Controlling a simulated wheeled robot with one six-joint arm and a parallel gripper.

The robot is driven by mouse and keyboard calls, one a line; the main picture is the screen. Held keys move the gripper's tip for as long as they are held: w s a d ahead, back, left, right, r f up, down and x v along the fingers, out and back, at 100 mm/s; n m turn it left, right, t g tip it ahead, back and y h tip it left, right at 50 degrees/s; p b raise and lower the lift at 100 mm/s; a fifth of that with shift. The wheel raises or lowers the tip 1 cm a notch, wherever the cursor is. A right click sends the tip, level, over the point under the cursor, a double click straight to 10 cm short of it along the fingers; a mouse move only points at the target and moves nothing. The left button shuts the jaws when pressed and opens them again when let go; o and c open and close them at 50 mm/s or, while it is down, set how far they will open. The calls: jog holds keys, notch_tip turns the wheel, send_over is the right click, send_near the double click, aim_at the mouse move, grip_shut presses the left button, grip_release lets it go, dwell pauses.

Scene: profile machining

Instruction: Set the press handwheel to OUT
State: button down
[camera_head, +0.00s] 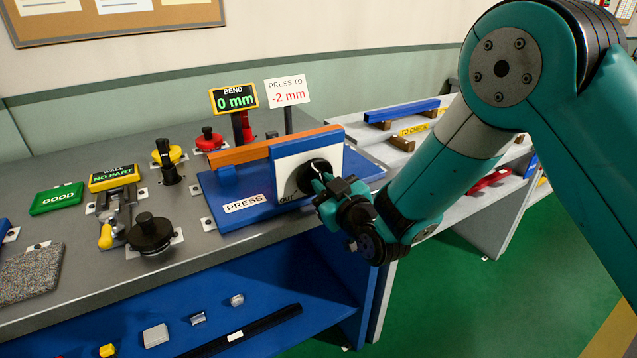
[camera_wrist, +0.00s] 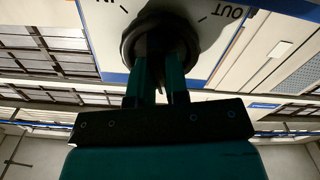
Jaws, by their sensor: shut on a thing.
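The press (camera_head: 233,190) is a blue block with a white dial plate (camera_head: 287,168) on its front end. The black round handwheel (camera_head: 308,170) sits on that plate, with OUT lettered at its lower left. In the wrist view the handwheel (camera_wrist: 128,45) is close, with OUT at upper right and another label, partly cut off, at upper left. My gripper (camera_head: 322,181) is shut on the handwheel; its two teal fingers (camera_wrist: 161,65) reach onto the wheel's middle. My gripper partly hides the wheel, and I cannot tell where its pointer stands.
An orange bar (camera_head: 262,147) lies across the press. A display (camera_head: 234,98) reads BEND 0 mm, and a sign (camera_head: 287,92) reads PRESS TO -2 mm. Green floor is clear at lower right.

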jog(key=n+b, duration=0.3)
jog(key=b, duration=0.1)
jog(key=shift+f, duration=0.1)
jog(key=shift+n, duration=0.3)
jog(key=shift+b, duration=0.35)
jog(key=n+b, duration=0.4)
jog(key=shift+n, duration=0.3)
dwell(0.4)
